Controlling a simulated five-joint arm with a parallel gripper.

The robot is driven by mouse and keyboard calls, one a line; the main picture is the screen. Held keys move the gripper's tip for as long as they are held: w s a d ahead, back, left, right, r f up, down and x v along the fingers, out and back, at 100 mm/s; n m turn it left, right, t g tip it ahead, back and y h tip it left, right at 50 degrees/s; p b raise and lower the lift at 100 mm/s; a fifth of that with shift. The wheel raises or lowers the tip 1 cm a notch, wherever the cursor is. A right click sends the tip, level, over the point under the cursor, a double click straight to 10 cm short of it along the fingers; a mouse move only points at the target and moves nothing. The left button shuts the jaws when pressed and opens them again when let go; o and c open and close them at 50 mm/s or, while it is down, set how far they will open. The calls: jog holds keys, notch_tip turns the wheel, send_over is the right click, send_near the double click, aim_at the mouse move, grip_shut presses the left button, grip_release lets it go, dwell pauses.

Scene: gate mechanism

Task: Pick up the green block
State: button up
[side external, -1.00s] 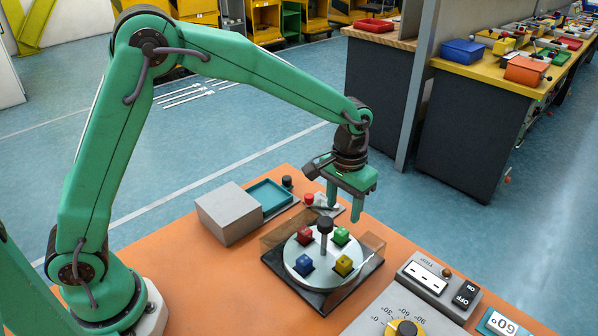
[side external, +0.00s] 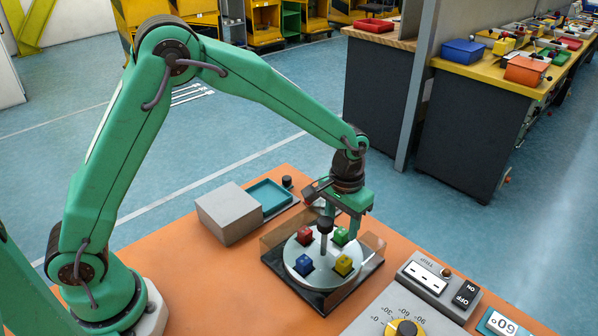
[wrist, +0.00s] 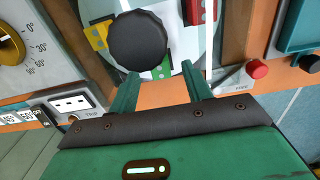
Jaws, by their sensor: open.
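The green block (side external: 341,236) sits on the far right of the white round plate (side external: 305,274). It shows partly in the wrist view (wrist: 163,68), near the black knob, which hides some of it. My gripper (side external: 341,226) is open just above the green block, its fingers pointing down. In the wrist view my gripper (wrist: 160,77) has its two green fingers apart, with the green block appearing between their tips. I cannot tell whether either finger touches it.
A black-topped post (side external: 324,226) rises from the plate's middle, close to my gripper. Red (side external: 305,235), blue (side external: 303,265) and yellow (side external: 344,265) blocks share the plate. Low see-through walls (side external: 372,244) stand around it. A grey box (side external: 229,213) and teal tray (side external: 269,196) lie left.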

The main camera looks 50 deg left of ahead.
aim_at(341, 232)
jog(key=shift+f, duration=1.35)
jog(key=c, duration=1.1)
jog(key=shift+o, duration=0.2)
jog(key=shift+r, duration=0.15)
notch_tip(341, 232, up, 10)
